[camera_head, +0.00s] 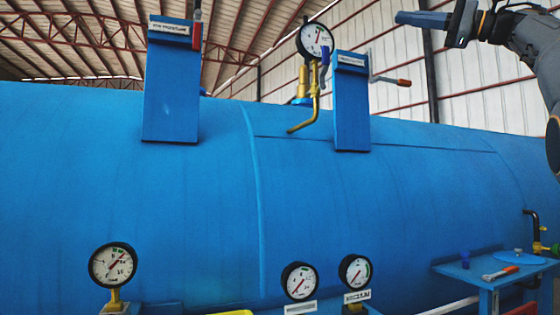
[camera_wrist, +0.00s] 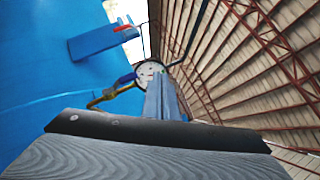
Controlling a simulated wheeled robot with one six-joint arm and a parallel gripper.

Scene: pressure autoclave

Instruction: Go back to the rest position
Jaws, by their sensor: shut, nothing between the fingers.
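My gripper (camera_head: 402,18) is at the upper right of the head view, raised above the blue autoclave (camera_head: 340,210) and pointing left. It is shut and holds nothing. It is apart from the tank and from the nearby blue box. In the wrist view, a grey ribbed part of my gripper (camera_wrist: 150,158) fills the bottom edge. The autoclave (camera_wrist: 40,70) fills the left of that view.
Two upright blue boxes (camera_head: 172,95) (camera_head: 352,110) with levers stand on the tank, with a gauge (camera_head: 315,40) on a yellow pipe between them. Several gauges (camera_head: 113,265) line the front. A small blue table (camera_head: 490,280) at lower right bears a red-handled tool (camera_head: 500,272).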

